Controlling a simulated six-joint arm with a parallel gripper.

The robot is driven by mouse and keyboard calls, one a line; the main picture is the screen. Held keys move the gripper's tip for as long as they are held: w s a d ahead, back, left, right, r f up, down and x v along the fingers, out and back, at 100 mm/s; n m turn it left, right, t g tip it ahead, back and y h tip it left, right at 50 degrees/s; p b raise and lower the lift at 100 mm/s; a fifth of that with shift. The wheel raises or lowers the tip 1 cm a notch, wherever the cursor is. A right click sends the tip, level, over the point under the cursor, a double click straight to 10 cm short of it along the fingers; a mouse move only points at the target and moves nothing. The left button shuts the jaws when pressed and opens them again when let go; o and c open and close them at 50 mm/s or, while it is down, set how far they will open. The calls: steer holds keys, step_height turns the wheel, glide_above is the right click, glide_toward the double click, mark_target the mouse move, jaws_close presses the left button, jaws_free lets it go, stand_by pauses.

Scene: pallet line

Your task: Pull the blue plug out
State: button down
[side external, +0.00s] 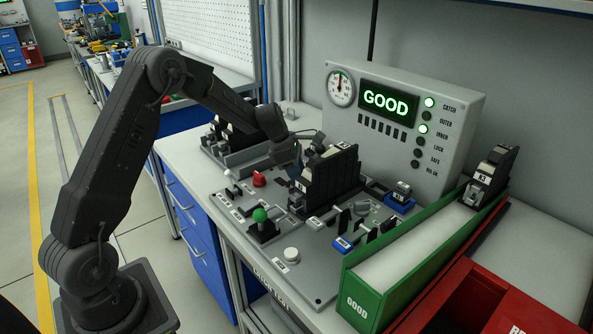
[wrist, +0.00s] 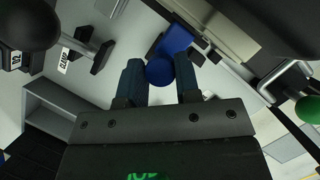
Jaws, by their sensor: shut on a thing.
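The blue plug (wrist: 172,42) shows in the wrist view as a blue body with a round knob at its near end. The knob sits between the two dark fingers of my gripper (wrist: 160,83), which is shut on it. In the side view my gripper (side external: 297,166) is low over the grey panel, just left of a black block stack. The plug is mostly hidden there, and I cannot tell whether it is seated in its socket.
The black block stack (side external: 330,177) stands close to my gripper. A red knob (side external: 259,179) and a green knob (side external: 259,215) rise from the panel nearby. The display (side external: 387,104) behind reads GOOD. A green bin (side external: 420,262) and a red bin (side external: 497,300) are at the right.

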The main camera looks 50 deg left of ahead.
steer(key=shift+a, duration=0.1)
steer(key=shift+a, duration=1.5)
steer(key=c, duration=0.8)
jaws_free()
steer(key=v, duration=1.4)
steer(key=shift+f, duration=0.1)
